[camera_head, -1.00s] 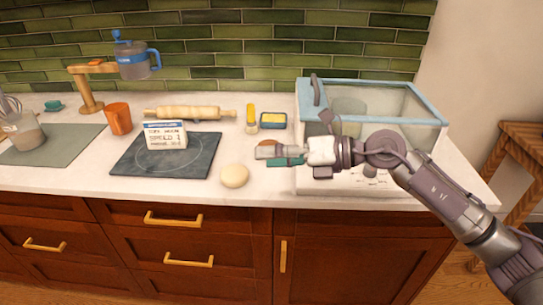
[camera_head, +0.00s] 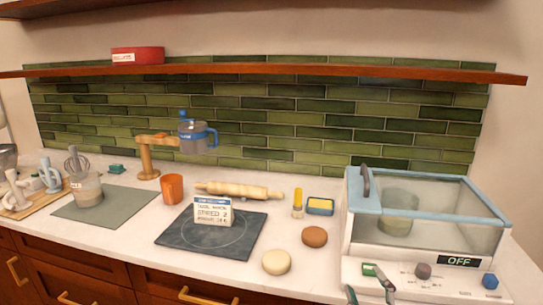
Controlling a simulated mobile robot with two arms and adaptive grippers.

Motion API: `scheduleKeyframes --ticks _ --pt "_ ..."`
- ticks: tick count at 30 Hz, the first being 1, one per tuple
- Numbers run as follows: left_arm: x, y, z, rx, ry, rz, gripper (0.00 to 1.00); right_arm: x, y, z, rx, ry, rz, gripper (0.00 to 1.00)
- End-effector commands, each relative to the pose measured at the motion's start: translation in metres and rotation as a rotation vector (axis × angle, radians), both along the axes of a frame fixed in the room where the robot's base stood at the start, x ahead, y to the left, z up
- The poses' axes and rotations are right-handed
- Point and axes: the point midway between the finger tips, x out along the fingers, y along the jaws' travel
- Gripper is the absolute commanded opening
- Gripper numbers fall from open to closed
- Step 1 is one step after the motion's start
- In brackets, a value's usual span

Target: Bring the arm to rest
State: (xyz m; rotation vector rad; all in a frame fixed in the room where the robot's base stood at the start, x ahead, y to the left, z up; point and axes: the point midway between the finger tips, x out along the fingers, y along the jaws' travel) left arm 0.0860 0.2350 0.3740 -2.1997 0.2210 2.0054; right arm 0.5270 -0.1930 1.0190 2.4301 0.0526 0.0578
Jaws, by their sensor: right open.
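My right gripper (camera_head: 370,291) shows only at the bottom edge, in front of the glass-lidded appliance (camera_head: 429,205). Its two fingertips stand apart, with nothing visible between them. The rest of the gripper and the right arm are cut off by the frame. My left gripper is not in view.
The appliance reads OFF and has a blue knob (camera_head: 490,281). A dough ball (camera_head: 277,262) and a brown round thing (camera_head: 314,237) lie to its left. Farther left are a dark slab (camera_head: 180,240), an orange mug (camera_head: 172,189) and a rolling pin (camera_head: 238,190). A shelf (camera_head: 300,70) runs above.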

Motion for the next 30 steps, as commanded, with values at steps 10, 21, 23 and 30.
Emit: scheduleKeyframes --ticks 10,21,23,30 --pt "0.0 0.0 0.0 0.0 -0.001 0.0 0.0 -0.137 -0.029 -0.17 0.334 0.795 -0.284 0.62" --pt "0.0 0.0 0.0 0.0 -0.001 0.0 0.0 -0.252 -0.014 -0.22 0.449 1.238 -0.363 0.62" --pt "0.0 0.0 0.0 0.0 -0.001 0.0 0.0 -0.266 -0.012 -0.226 0.459 1.295 -0.369 0.62" --pt "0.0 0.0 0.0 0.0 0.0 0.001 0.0 -0.248 -0.01 -0.298 0.445 1.312 -0.373 0.62"
